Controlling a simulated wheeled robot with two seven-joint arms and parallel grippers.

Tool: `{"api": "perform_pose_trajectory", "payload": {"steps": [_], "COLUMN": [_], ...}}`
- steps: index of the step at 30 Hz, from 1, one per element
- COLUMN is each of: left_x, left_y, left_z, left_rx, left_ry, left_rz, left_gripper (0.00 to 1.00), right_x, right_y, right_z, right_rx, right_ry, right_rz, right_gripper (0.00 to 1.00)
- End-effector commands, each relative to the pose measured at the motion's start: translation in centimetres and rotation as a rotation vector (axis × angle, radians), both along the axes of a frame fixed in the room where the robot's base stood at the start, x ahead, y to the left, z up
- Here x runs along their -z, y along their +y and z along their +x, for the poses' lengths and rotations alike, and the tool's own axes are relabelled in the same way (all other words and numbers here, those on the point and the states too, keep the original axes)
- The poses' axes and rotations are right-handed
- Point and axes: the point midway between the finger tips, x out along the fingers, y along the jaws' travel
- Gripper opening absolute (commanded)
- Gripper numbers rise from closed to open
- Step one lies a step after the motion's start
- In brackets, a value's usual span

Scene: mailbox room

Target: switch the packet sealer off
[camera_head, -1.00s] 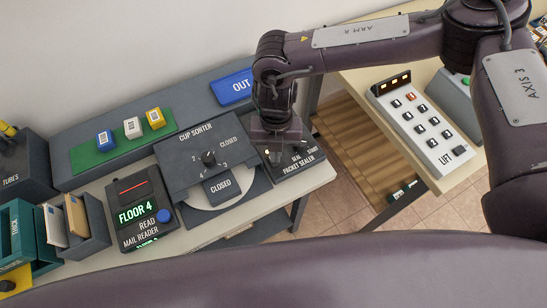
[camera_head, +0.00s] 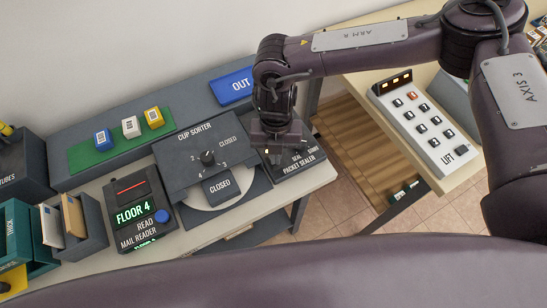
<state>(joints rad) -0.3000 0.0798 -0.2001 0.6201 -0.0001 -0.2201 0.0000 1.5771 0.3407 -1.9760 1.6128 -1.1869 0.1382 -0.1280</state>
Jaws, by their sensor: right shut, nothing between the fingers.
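The packet sealer (camera_head: 299,172) is a dark box with white lettering, just right of the cup sorter. Part of its top and some of its lettering are hidden behind my right gripper. My right gripper (camera_head: 274,158) points down over the left part of the sealer and is shut with nothing in it. I cannot tell whether its fingertips touch the sealer. The sealer's switch cannot be made out clearly. My left gripper is not in view.
The cup sorter (camera_head: 183,155) with its knob stands close on the left. The mail reader (camera_head: 128,190) showing FLOOR 4 is farther left. A blue OUT sign (camera_head: 231,87) lies behind. The lift panel (camera_head: 405,110) is on a separate table at right.

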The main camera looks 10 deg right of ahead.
Motion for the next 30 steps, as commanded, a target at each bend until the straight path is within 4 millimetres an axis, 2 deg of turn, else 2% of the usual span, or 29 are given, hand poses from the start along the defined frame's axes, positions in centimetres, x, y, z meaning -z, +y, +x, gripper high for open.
{"api": "perform_pose_trajectory", "payload": {"steps": [14,30], "left_x": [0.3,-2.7], "left_y": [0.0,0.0], "left_z": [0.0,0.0], "left_rx": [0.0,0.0], "left_ry": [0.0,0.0], "left_rz": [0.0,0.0], "left_gripper": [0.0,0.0], "right_x": [0.5,-3.5], "right_y": [0.0,0.0], "right_z": [0.0,0.0], "right_rx": [0.0,0.0], "right_ry": [0.0,0.0], "right_rz": [0.0,0.0], "right_gripper": [0.0,0.0]}}
